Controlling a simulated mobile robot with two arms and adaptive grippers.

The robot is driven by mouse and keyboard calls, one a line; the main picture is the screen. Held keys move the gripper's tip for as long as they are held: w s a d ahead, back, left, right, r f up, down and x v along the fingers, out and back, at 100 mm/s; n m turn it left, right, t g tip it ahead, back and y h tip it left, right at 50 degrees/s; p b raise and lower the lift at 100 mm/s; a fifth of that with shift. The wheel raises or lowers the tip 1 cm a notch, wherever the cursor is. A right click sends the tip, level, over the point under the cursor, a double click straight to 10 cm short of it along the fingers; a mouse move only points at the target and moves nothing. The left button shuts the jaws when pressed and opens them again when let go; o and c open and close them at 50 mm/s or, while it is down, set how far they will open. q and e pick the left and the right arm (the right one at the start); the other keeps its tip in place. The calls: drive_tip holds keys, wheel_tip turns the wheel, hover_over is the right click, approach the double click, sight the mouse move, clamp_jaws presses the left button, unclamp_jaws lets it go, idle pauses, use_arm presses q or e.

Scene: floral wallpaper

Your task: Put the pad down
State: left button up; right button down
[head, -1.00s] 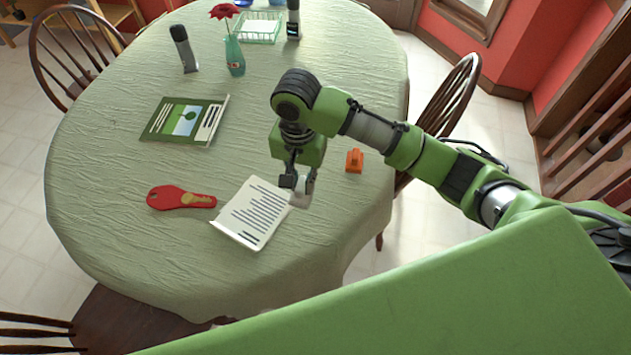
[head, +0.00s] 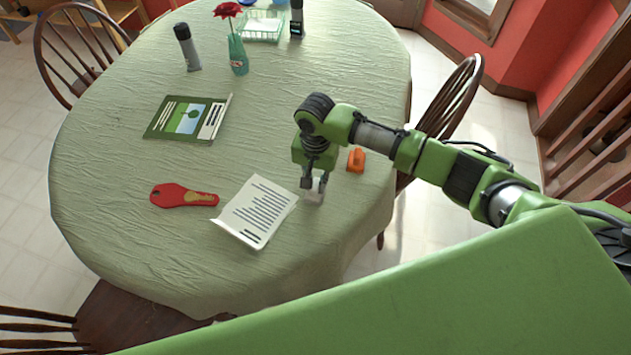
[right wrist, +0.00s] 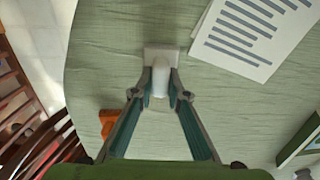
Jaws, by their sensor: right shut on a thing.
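My right gripper (head: 314,184) is shut on a small pale grey-white pad with a flat plate and a raised grip (right wrist: 161,55). In the right wrist view the fingers (right wrist: 161,85) close on the grip from both sides, with the plate beyond their tips. In the head view the pad (head: 315,197) is small and partly hidden by the fingers. It is low over the cloth-covered table (head: 290,270), right of a printed white paper (head: 257,212). I cannot tell whether it touches the cloth. My left gripper is not in view.
An orange object (head: 356,160) stands close to the right of the gripper. A red paddle-shaped item (head: 172,195) and a green booklet (head: 187,118) lie to the left. A vase (head: 237,55), grey bottle (head: 187,47) and green basket (head: 262,27) stand farther back. The front is clear.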

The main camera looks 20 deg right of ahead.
sight(316, 182)
drive_tip(key=c, duration=2)
unclamp_jaws()
drive_tip(key=shift+f, duration=0.1)
drive_tip(key=shift+o, duration=0.2)
wheel_tip(316, 182, up, 12)
drive_tip(key=shift+b, duration=0.35)
